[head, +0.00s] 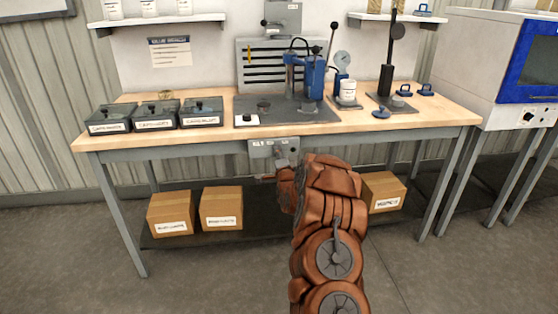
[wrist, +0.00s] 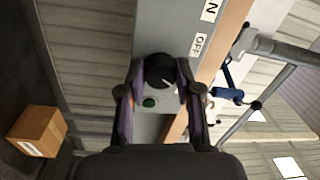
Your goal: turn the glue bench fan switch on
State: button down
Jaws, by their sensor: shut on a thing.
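The fan switch is a grey box (head: 268,147) under the front edge of the bench, partly hidden by my arm in the head view. In the wrist view its grey panel (wrist: 160,25) carries a round black knob (wrist: 158,70) with a small pale mark, a green button or lamp (wrist: 149,101), a label reading OFF (wrist: 199,46) and a cut-off label ending in N (wrist: 211,10). My gripper (wrist: 159,76) has one finger on each side of the knob and is shut on it. I cannot tell for sure which label the mark points to.
The wooden bench top (head: 215,142) overhangs just above the switch box. It bears lidded trays (head: 152,114), a blue press (head: 309,78) and a white jar (head: 348,91). Cardboard boxes (head: 221,208) stand on the lower shelf. The floor in front is clear.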

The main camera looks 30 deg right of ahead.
jog(key=shift+m+b, duration=0.3)
jog(key=shift+m, duration=0.3)
jog(key=c, duration=0.8)
grip_release()
jog(key=shift+v, duration=6)
